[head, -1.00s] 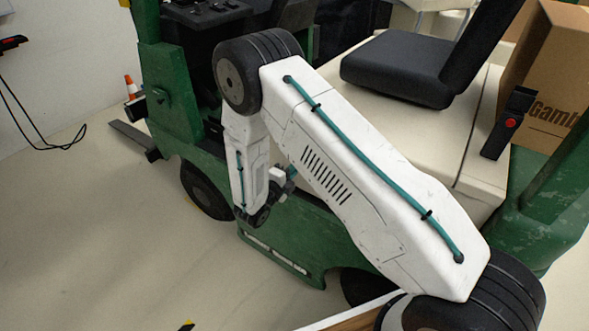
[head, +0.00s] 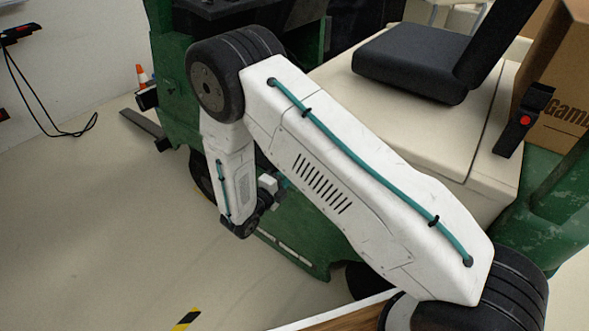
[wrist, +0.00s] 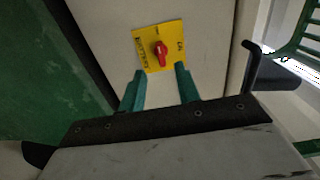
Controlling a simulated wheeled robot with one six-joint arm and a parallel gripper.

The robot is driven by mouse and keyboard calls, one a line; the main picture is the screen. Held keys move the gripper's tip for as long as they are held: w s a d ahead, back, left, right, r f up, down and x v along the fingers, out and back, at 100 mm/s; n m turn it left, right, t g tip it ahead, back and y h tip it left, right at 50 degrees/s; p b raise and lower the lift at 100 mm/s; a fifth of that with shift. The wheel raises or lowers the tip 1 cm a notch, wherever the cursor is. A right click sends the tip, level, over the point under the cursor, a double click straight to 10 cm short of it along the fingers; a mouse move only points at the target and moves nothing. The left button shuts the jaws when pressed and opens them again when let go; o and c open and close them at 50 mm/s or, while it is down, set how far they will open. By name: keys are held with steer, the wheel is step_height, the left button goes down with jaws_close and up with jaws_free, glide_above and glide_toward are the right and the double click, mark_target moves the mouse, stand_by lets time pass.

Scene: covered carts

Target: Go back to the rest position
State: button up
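My gripper (wrist: 160,72) shows in the wrist view as two teal fingers with a clear gap between them and nothing held. Ahead of the fingertips is a yellow plate (wrist: 175,35) with a red rotary knob (wrist: 160,49) on a pale panel. The fingers look apart from the knob, but the exact distance is unclear. In the head view my white arm is bent at the elbow, its forearm hanging down beside the green vehicle. The gripper there is mostly hidden behind my arm.
The green vehicle (head: 300,250) with a black seat (head: 410,62) stands close behind my arm. A cardboard box (head: 560,110) is at the right. The floor (head: 90,240) at left is open.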

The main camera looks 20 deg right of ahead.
stand_by(0.6)
steer(key=s+d+m+g+h, duration=0.1)
steer(key=s+d+m+g, duration=0.25)
steer(key=s+m, duration=0.35)
steer(key=s+d+r+n+g+y, duration=0.2)
steer(key=s+r+n+y, duration=0.5)
steer(key=s+r+n, duration=0.6)
steer(key=s+d+r+n+g+y, duration=0.3)
steer(key=s+r+n+y, duration=0.5)
steer(key=s+r+n, duration=0.6)
step_height(320, 180, up, 6)
steer(key=d+n, duration=0.1)
steer(key=n, duration=0.7)
steer(key=shift+n+g+y, duration=0.3)
steer(key=shift+g, duration=0.05)
steer(key=shift+c, duration=0.3)
